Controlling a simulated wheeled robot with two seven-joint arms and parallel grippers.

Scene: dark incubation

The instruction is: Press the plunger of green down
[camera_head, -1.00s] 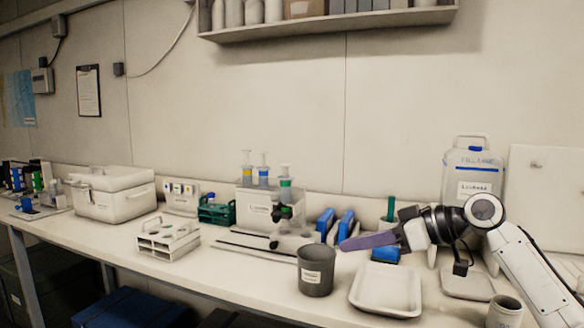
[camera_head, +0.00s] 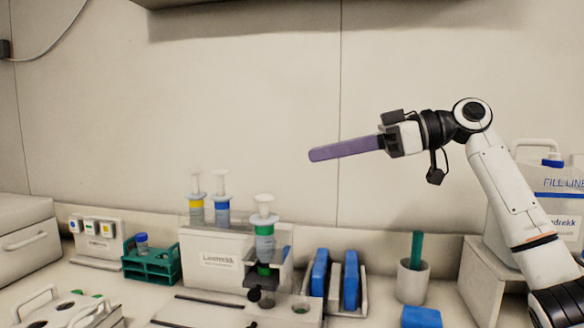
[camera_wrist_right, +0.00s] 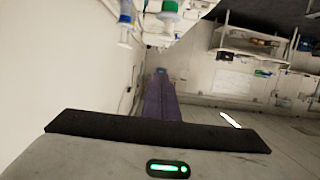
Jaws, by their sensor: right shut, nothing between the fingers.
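The green-banded syringe (camera_head: 265,243) stands upright in a holder at the front right of the white labelled box. Its white plunger top (camera_head: 263,198) sticks up above the barrel. In the wrist view its green band (camera_wrist_right: 168,7) shows at the top edge. A yellow-banded syringe (camera_head: 196,204) and a blue-banded syringe (camera_head: 221,202) stand upright behind it to the left. My right gripper (camera_head: 318,154) is shut and empty, its purple fingers pointing left. In the head view it appears above and to the right of the green syringe's plunger, apart from it. My left gripper is not in view.
Blue blocks in a white rack (camera_head: 349,288) stand right of the green syringe. A grey cup with a green rod (camera_head: 412,284) stands farther right. A green tube rack (camera_head: 150,264) and a labelled box (camera_head: 222,252) are to the left. The wall area above is clear.

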